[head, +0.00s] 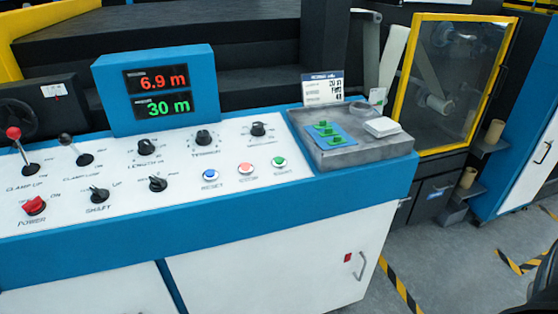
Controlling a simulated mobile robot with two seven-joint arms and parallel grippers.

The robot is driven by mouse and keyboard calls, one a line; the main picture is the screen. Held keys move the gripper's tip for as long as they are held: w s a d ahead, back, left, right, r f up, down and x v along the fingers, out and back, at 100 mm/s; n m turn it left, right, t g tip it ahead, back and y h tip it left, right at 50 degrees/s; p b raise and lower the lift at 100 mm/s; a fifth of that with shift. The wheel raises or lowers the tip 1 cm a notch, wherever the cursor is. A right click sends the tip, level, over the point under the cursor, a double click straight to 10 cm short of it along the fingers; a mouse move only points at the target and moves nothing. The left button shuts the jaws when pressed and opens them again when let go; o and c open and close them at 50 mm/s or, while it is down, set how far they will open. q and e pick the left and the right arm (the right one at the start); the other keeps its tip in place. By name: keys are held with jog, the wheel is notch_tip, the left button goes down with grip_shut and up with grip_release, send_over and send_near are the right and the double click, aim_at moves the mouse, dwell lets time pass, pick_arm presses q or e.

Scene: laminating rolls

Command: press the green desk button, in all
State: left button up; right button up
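The green desk button (279,161) is a small round button with a pale ring, on the white top of the blue control desk (60,250) in the head view. It is the rightmost of a row of three. A red-orange button (246,169) and a blue button (211,175) sit to its left. The labels under them are too blurred to read surely. Nothing covers the green button. Neither of my grippers shows in this view.
A display (157,92) reads 6.9 m in red and 30 m in green. Several black knobs, two levers and a red power switch (34,205) share the desk. A grey tray (390,146) with green pieces stands right of the buttons. A yellow-framed door (422,90) is behind.

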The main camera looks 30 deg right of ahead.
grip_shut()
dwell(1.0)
